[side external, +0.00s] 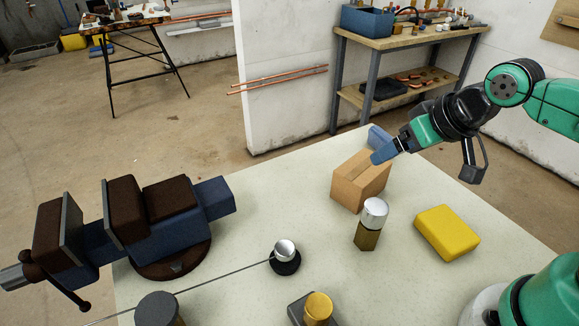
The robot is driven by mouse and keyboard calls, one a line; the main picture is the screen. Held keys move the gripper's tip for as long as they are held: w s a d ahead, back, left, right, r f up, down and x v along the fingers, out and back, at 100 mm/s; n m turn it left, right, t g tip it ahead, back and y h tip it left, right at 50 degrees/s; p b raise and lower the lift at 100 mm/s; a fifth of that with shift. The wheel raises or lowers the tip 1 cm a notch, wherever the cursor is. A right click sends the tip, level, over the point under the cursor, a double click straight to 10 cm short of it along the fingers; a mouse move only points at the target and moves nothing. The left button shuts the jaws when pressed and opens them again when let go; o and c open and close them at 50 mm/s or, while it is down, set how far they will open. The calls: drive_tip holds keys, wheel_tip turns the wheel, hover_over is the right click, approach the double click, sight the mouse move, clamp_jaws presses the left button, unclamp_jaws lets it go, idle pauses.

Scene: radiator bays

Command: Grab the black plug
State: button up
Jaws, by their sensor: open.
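No thing in the side view is plainly a black plug. The dark round pieces are a black disc (286,267) under a silver knob and a dark grey cylinder (158,311) at the bottom edge, partly cut off; I cannot tell whether either is the plug. My gripper (381,148), with blue fingers, is at the upper right of the worktop, by the top of a cardboard box (348,190). It is open, and I see nothing held in it. The space behind the box is partly hidden.
A large blue and brown vise (150,230) fills the left. A thin rod (225,284) crosses the front. The worktop's (270,205) middle is clear.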

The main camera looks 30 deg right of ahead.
drive_tip(key=w+a+f+m+g+y, duration=0.25)
drive_tip(key=a+m+g+y, duration=0.3)
drive_tip(key=a+m, duration=0.3)
drive_tip(key=m+g+y, duration=0.5)
drive_tip(key=g+y, duration=0.1)
hover_over(289, 242)
drive_tip(key=w+d, duration=0.1)
drive_tip(key=d, duration=0.1)
drive_tip(key=f, duration=0.2)
drive_tip(key=shift+d+f+n+h, duration=0.2)
drive_tip(key=shift+f+n+h, duration=0.05)
drive_tip(key=shift+f, duration=1.45)
wheel_tip(289, 242, down, 2)
drive_tip(key=shift+f, duration=0.15)
drive_tip(key=shift+x, duration=1.2)
drive_tip(key=shift+s+a+f, duration=0.15)
drive_tip(key=shift+a, duration=0.1)
drive_tip(key=shift+c, duration=0.2)
clamp_jaws()
